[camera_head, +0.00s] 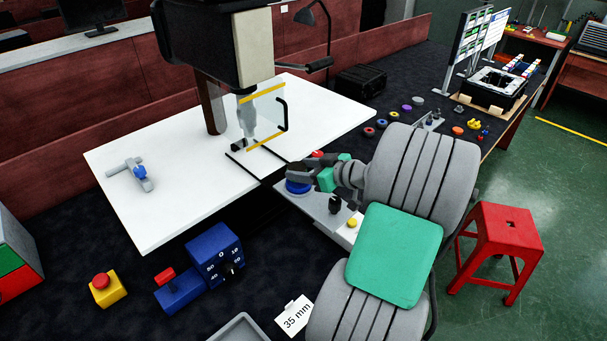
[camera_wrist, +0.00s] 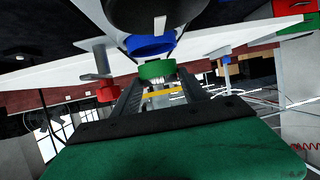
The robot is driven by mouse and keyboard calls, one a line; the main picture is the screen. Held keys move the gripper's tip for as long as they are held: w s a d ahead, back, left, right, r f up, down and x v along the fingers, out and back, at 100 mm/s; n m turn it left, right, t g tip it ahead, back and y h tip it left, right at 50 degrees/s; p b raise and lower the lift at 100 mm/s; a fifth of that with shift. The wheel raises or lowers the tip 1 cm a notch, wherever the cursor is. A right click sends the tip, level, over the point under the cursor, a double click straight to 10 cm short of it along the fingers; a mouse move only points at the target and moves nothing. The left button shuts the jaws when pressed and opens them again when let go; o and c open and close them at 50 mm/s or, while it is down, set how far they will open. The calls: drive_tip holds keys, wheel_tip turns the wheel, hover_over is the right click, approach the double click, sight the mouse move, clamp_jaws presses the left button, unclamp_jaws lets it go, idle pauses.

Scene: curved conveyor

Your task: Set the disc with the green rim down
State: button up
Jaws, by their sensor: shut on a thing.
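In the wrist view the disc with the green rim (camera_wrist: 157,70) shows at the far end of my gripper (camera_wrist: 158,80), between its two dark fingers. My gripper is shut on it. A blue-rimmed round piece (camera_wrist: 150,46) is just beyond the disc in that view; whether they touch I cannot tell. In the head view my gripper (camera_head: 294,171) is low over a grey plate (camera_head: 322,208), by a blue round piece (camera_head: 298,187). The held disc cannot be picked out surely in the head view, as my gripper hides the spot.
A red round piece (camera_head: 318,154) is close behind my gripper.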

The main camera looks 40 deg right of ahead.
wheel_tip(320, 180, down, 2)
drive_tip(key=shift+d+f+p, duration=0.1)
drive_tip(key=shift+f+p, duration=0.15)
drive_tip(key=shift+p, duration=0.1)
drive_tip(key=shift+f, duration=0.1)
drive_tip(key=shift+f+b, duration=0.2)
drive_tip(key=shift+b, duration=0.15)
drive_tip(key=o, duration=1.4)
drive_tip(key=shift+r, duration=0.1)
drive_tip(key=shift+o, duration=0.2)
